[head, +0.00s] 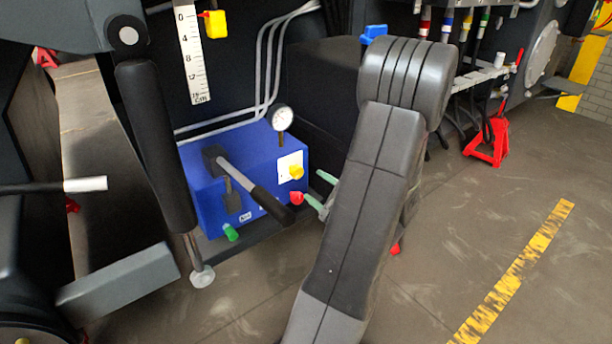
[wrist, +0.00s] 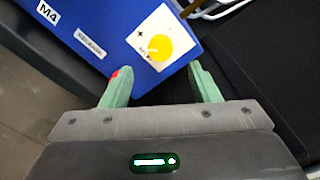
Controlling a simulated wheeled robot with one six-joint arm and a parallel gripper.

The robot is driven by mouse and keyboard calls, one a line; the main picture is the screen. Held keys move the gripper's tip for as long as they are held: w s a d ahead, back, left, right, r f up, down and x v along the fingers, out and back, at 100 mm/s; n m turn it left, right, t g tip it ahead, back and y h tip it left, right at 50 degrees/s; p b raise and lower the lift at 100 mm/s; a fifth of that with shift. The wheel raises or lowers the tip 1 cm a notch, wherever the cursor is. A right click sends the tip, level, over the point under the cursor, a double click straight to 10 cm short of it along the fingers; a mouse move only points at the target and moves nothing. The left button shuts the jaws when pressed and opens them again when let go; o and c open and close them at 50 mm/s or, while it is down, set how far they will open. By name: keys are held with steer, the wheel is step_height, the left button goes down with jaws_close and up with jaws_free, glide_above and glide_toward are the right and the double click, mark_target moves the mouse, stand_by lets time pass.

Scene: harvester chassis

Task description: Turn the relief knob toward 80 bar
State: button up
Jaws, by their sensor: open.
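The relief knob (head: 296,172) is a round yellow knob on a white plate (head: 285,163) on the right face of the blue box (head: 215,205). In the wrist view the yellow knob (wrist: 158,46) lies ahead of the fingers, roughly centred between them, on its marked white plate. My gripper (head: 313,185) is open and empty, with its green fingers pointing at the box from the right. The fingers (wrist: 158,70) are apart from the knob. The plate's small markings are too blurred to read.
A red knob (head: 296,198) sits below the yellow one, close to my lower finger. A lever with a black grip (head: 270,205) slants across the box front. A round gauge (head: 282,118) stands above the box. A green knob (head: 231,232) is low on the front. Open floor lies right.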

mark_target(299, 173)
steer(key=v, duration=0.4)
steer(key=shift+s+d+p, duration=0.2)
steer(key=shift+s+p, duration=0.1)
steer(key=shift+p, duration=0.05)
steer(key=shift+w, duration=0.1)
steer(key=b+x, duration=0.3)
steer(key=x, duration=1)
steer(key=shift+w+a, duration=0.25)
steer(key=shift+s+d, duration=0.1)
